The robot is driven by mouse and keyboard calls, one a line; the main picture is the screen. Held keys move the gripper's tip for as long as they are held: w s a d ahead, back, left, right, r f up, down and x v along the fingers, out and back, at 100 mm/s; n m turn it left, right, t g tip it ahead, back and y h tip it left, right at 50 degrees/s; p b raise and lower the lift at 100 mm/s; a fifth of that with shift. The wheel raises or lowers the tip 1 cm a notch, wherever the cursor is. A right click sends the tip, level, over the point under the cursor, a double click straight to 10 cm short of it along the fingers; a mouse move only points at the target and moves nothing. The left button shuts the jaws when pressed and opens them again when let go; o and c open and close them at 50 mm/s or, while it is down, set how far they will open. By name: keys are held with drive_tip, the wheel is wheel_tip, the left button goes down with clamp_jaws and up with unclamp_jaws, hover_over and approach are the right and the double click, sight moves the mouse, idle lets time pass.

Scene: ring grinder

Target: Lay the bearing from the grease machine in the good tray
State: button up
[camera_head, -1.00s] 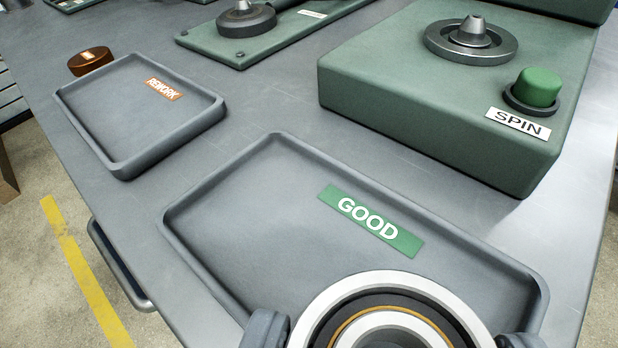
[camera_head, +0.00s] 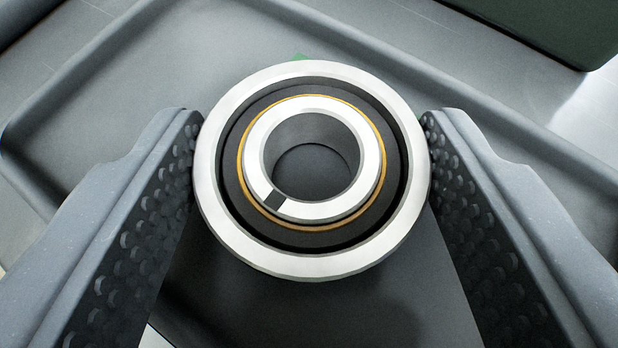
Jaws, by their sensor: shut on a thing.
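The bearing (camera_head: 225,215) is a silver ring with a dark seal, a thin orange line and an open bore, with a dark mark on its inner ring. My gripper (camera_head: 313,165) is shut on it, one dimpled finger pad against each side. The bearing faces the camera and hangs over the good tray (camera_head: 120,90), a grey tray with a raised rim. Only a sliver of the tray's green label shows above the bearing; the rest is hidden. I cannot tell whether the bearing touches the tray floor.
The green body of the spin machine (camera_head: 540,25) is at the top right, beyond the tray's rim. Bare grey bench top (camera_head: 585,115) lies between them. The tray floor around the bearing looks empty where it shows.

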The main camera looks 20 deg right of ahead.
drive_tip(key=o, duration=1.1)
drive_tip(key=shift+f, duration=0.1)
drive_tip(key=shift+s, duration=0.1)
drive_tip(key=shift+p+v, duration=0.5)
drive_tip(key=shift+v, duration=5.55)
